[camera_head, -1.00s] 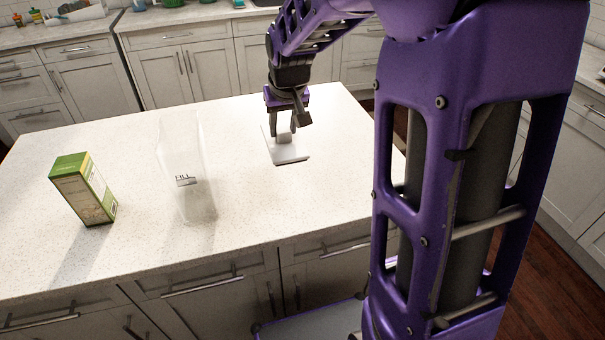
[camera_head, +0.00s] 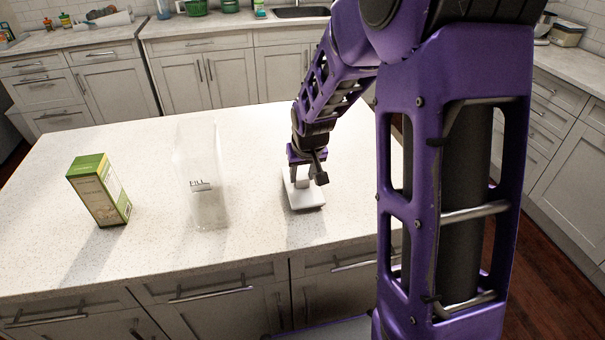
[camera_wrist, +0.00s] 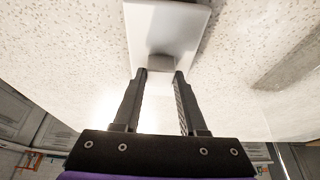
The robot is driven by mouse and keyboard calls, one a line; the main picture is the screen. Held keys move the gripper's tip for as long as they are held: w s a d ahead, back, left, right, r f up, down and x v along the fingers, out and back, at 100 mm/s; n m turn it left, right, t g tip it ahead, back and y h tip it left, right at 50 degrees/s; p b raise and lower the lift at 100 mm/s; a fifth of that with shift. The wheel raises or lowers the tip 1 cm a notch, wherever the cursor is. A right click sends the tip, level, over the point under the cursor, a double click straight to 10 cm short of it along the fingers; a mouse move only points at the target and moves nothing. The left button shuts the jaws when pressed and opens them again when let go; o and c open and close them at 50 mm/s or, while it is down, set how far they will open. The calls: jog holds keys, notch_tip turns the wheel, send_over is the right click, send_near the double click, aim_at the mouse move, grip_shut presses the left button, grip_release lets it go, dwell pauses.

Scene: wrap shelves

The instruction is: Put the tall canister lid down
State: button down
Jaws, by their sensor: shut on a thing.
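The tall canister lid (camera_head: 306,201) is a flat white rectangle with a raised block handle, near the front right of the counter. My gripper (camera_head: 303,182) points down over it and is shut on the handle. In the wrist view the lid (camera_wrist: 168,22) spans between and beyond the fingertips of my gripper (camera_wrist: 161,74), with the handle between them. The lid is level and at or very close to the counter; I cannot tell if it touches. The tall clear canister (camera_head: 208,210), marked FILL, stands upright to the left of the lid, with no lid on it.
A green and cream box (camera_head: 99,190) stands on the counter at the left. The speckled white counter (camera_head: 255,150) has free room around the lid and behind it. Its front edge is a short way in front of the lid.

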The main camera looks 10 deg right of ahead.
jog(key=shift+f, duration=0.2)
jog(key=shift+c, duration=2.3)
grip_release()
jog(key=shift+r, duration=0.1)
jog(key=shift+r, duration=0.1)
jog(key=shift+r, duration=0.25)
jog(key=v, duration=1.1)
jog(key=shift+s+r+p, duration=0.25)
jog(key=shift+p, duration=0.2)
